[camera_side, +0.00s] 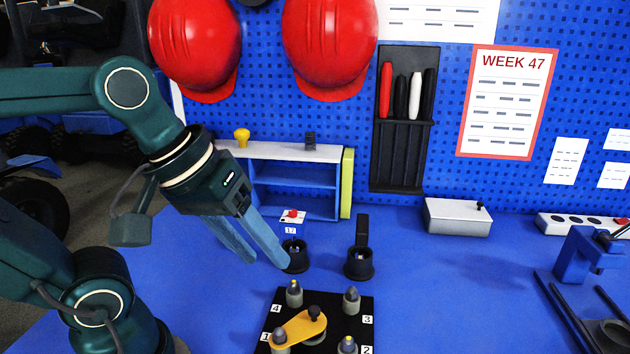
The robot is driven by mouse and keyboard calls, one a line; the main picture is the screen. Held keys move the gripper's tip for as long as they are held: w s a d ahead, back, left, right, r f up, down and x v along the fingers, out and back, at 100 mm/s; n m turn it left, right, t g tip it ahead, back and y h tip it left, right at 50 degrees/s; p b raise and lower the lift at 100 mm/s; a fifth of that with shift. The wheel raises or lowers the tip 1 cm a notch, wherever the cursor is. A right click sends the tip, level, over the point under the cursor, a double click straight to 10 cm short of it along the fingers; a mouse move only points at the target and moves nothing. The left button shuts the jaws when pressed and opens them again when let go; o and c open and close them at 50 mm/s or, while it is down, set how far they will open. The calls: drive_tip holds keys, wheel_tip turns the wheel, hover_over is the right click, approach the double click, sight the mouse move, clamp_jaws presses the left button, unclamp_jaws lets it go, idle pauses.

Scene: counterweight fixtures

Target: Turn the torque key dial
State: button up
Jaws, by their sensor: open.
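A black plate (330,335) at the bottom centre carries grey posts beside labels 1 to 4. A yellow arm (298,328) with a black knob (314,312) lies across it, its lower left end at the post by label 1. This looks like the dial, though no label says so. The plate's near edge is cut off by the frame. My gripper (269,262) is open and empty, its two blue fingers slanting down to the right, above and left of the plate. The right fingertip overlaps a round black cup (295,258) in the picture; I cannot tell if they touch.
A second black cup (359,263) with an upright tab stands right of the first. A red-button block (292,220) marked 17 and a low shelf (295,180) stand behind. A white box (458,215) is at the back right.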

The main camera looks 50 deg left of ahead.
drive_tip(key=w+a+r+n+g, duration=0.1)
drive_tip(key=w+a+r+n, duration=0.1)
drive_tip(key=w+r+n, duration=0.5)
drive_tip(key=n+g+h, duration=0.1)
drive_tip(key=n+h, duration=0.2)
drive_tip(key=n, duration=1.1)
hover_over(292, 211)
drive_tip(key=s+a, duration=0.2)
wheel_tip(292, 211, down, 9)
drive_tip(key=shift+x, duration=2.4)
drive_tip(key=shift+c, duration=0.2)
clamp_jaws()
